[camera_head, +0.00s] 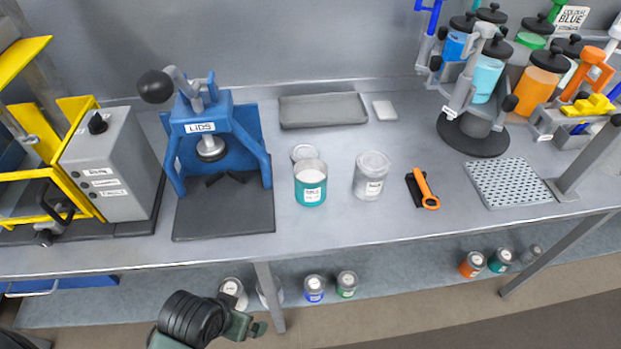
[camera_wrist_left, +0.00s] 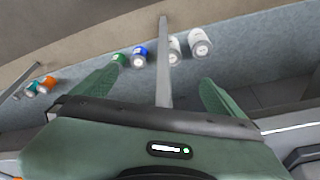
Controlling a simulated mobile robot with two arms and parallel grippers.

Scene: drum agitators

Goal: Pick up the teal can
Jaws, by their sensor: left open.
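A teal can (camera_head: 312,190) with a white label and white contents at its open top stands upright on the bench, right of the lid press. Another teal can (camera_head: 500,260) stands on the lower shelf at the right. It also shows small at the left of the left wrist view (camera_wrist_left: 31,91). My left gripper (camera_head: 258,328) is low in front of the bench, below and apart from the teal can on top. My right gripper is out of view.
The lid press (camera_head: 222,150) is to the left, an orange-handled tool (camera_head: 424,190) to the right. A bench leg (camera_head: 269,297) stands near my left gripper.

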